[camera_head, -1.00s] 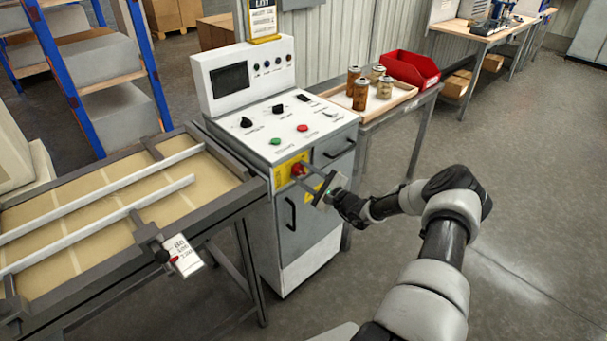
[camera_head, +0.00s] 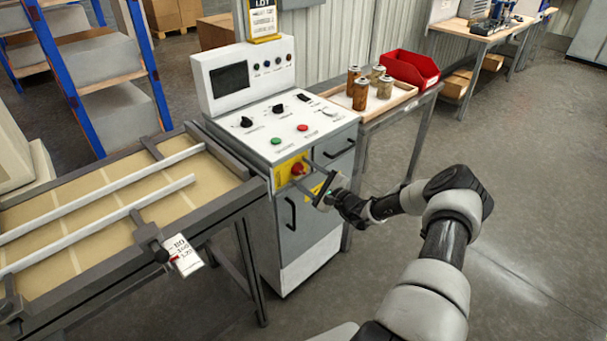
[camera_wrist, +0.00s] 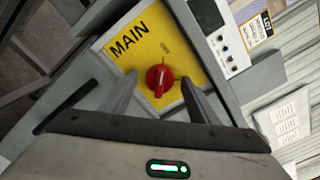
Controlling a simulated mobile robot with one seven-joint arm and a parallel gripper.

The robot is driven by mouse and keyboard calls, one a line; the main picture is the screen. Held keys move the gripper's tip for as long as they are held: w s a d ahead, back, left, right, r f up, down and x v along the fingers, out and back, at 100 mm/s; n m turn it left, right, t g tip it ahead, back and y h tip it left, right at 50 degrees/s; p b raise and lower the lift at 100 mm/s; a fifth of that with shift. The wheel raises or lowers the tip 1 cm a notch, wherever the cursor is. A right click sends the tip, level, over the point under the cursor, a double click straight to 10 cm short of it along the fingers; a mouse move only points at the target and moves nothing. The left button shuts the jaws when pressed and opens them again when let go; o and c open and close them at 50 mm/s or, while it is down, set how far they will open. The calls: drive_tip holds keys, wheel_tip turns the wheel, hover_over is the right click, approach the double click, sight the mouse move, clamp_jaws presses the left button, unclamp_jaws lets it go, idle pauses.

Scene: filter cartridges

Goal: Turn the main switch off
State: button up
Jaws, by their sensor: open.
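The main switch is a red rotary knob (camera_wrist: 160,79) on a yellow plate (camera_wrist: 138,40) marked "MAIN" in the wrist view. In the head view the red knob (camera_head: 297,169) sits on the front of the grey control cabinet (camera_head: 310,245), below its sloped panel. My gripper (camera_head: 314,177) is open in front of the plate. In the wrist view my gripper (camera_wrist: 159,95) has one finger on each side of the knob, with gaps between them and it. Whether the fingertips reach around the knob in depth is hard to tell.
A conveyor frame (camera_head: 235,205) with a hanging tag (camera_head: 183,256) adjoins the cabinet on the left. A side table (camera_head: 415,98) on the right holds several brown cartridges (camera_head: 361,93) and a red bin (camera_head: 410,69). Cabinet door handles (camera_head: 290,213) protrude near my gripper. The floor at right is clear.

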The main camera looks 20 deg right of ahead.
drive_tip(key=v, duration=1.7)
drive_tip(key=shift+r, duration=0.1)
